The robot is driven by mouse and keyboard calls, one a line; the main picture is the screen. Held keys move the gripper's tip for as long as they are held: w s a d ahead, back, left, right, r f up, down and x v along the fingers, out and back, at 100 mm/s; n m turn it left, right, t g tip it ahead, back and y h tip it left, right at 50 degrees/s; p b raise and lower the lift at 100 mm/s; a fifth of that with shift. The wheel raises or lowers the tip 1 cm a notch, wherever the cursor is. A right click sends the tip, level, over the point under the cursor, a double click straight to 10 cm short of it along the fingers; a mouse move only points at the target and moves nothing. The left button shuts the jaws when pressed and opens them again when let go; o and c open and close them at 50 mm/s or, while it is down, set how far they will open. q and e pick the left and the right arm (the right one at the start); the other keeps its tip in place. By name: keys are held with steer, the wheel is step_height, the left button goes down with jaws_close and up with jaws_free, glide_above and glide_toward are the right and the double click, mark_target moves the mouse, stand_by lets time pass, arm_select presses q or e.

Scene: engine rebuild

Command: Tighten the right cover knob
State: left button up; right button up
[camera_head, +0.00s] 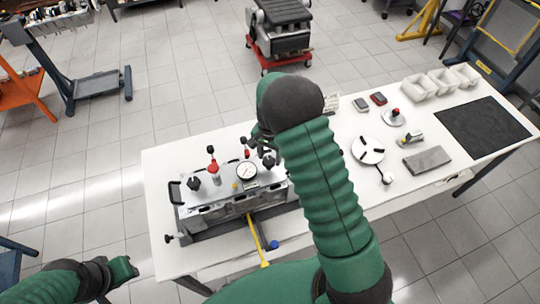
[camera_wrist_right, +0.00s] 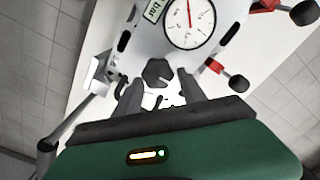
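The engine (camera_head: 232,205) with its grey cover stands on the white table, with a round gauge (camera_head: 246,171) on top. A black left knob (camera_head: 193,183) and a black right knob (camera_head: 268,160) show on the cover. My right gripper (camera_head: 264,140) is above the right knob, partly hidden by my arm. In the right wrist view, a black knob (camera_wrist_right: 157,73) lies between the tips of my right gripper (camera_wrist_right: 157,85). The fingers are apart, with visible gaps beside the knob. My left gripper (camera_head: 122,268) is off the table at lower left; its fingers are unclear.
Red-handled parts (camera_head: 213,172) stand up from the cover near the gauge (camera_wrist_right: 188,22). A yellow strip (camera_head: 257,240) and a blue knob (camera_head: 273,244) are at the engine's front. Right of my arm are a disc (camera_head: 368,150), a grey block (camera_head: 427,159), white bins (camera_head: 443,82) and a black mat (camera_head: 483,127).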

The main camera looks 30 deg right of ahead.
mark_target(270, 158)
steer(key=shift+o, duration=1)
step_height(270, 158, up, 17)
steer(key=b, duration=0.3)
steer(key=shift+f, duration=0.1)
steer(key=s+a+f+n+t+b, duration=0.1)
steer(key=s+a+f+n+b, duration=0.2)
steer(key=s+a+f+n, duration=0.2)
steer(key=s+a+f+n+t+b, duration=0.1)
steer(key=s+a+f+n+b, duration=0.2)
steer(key=s+a+f+n, duration=0.3)
steer(key=s+f, duration=0.4)
steer(key=s, duration=0.1)
steer(key=shift+a+f+n+t+b, duration=0.3)
steer(key=shift+f+n, duration=0.1)
